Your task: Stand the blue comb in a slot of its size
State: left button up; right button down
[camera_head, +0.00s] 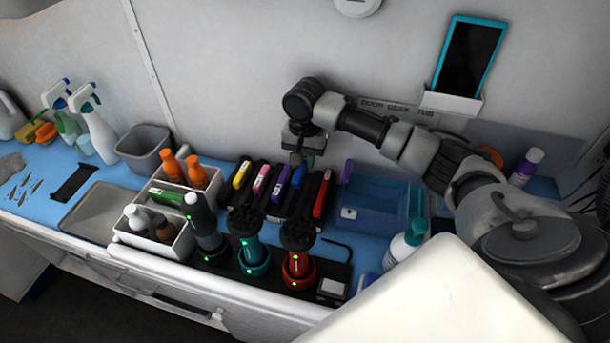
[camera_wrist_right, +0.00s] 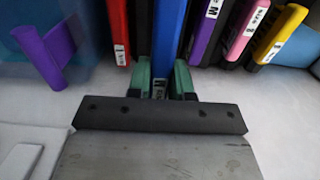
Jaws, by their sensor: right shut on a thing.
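The blue comb (camera_head: 298,178) stands upright in line with the other combs at the black slotted rack (camera_head: 307,204), between the purple comb (camera_head: 280,184) and the red comb (camera_head: 322,195). In the wrist view the blue comb (camera_wrist_right: 169,38) rises between my right gripper's green fingertips (camera_wrist_right: 164,84), which are shut on its near end beside a white label. In the head view my right gripper (camera_head: 303,154) points down over the rack's back. The comb's lower edge is hidden, so I cannot tell how deep it sits. My left gripper is not in view.
Pink (camera_head: 262,180) and yellow (camera_head: 241,176) combs stand at the rack's left. A translucent blue bin (camera_head: 378,204) is close on the right, with a purple item at its edge. Clippers on a charging base (camera_head: 325,271) stand in front; the wall is close behind.

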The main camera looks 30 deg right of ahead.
aim_at(305, 157)
jog(key=shift+f, duration=3.45)
jog(key=c, duration=1)
grip_release()
jog(key=shift+f, duration=0.1)
notch_tip(305, 157, up, 12)
jog(key=shift+r, duration=0.15)
